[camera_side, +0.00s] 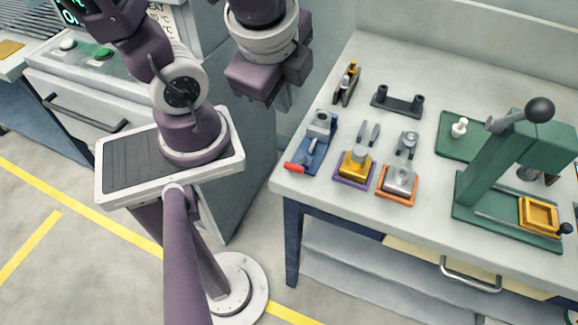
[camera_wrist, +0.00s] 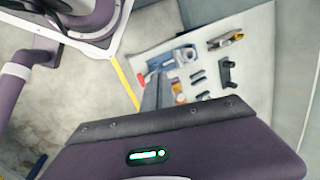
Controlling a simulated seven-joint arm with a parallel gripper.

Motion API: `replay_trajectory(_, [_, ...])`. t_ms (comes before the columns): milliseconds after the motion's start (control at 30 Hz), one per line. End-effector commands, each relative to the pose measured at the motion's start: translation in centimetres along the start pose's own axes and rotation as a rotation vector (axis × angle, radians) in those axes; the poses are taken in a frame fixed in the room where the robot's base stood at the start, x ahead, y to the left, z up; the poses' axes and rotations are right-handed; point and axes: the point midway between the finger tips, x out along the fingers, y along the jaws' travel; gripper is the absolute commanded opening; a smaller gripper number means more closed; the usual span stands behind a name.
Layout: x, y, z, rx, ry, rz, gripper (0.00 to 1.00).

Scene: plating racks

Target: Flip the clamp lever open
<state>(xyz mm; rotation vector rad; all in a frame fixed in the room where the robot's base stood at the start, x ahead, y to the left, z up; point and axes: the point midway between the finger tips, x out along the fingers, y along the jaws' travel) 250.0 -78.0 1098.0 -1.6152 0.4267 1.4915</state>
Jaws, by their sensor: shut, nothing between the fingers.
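The clamp (camera_side: 319,138) has a blue base and a grey metal block at its far end. It stands at the left edge of the grey bench. Its lever has a red grip (camera_side: 295,167), which points to the near left and lies low, by the bench edge. The clamp also shows in the wrist view (camera_wrist: 184,55), with the red grip at its left. My gripper (camera_side: 268,82) is above and left of the clamp in the side view, well apart from it. In the wrist view its grey fingers (camera_wrist: 150,92) are together and empty.
Blocks on a purple tray (camera_side: 341,179) and an orange tray (camera_side: 381,199) stand right of the clamp. A dark bracket (camera_side: 397,102) and a small tool (camera_side: 347,84) lie behind. A green press (camera_side: 490,175) stands at the right. Bare bench lies between bracket and press.

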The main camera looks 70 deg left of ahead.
Motion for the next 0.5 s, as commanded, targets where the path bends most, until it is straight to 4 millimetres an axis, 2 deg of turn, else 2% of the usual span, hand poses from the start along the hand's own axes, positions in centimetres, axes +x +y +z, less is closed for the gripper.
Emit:
replay_trajectory(133, [1.2,3.3,-1.4,0.566,-0.057,0.043,0.0])
replay_trajectory(300, [0.5,6.9,-2.7,1.108,0.037,0.086,0.0])
replay_trajectory(400, [-0.3,8.3,-3.2,1.302,0.114,0.09,0.0])
replay_trajectory(500, [-1.0,9.0,-3.5,1.407,0.165,0.084,0.0])
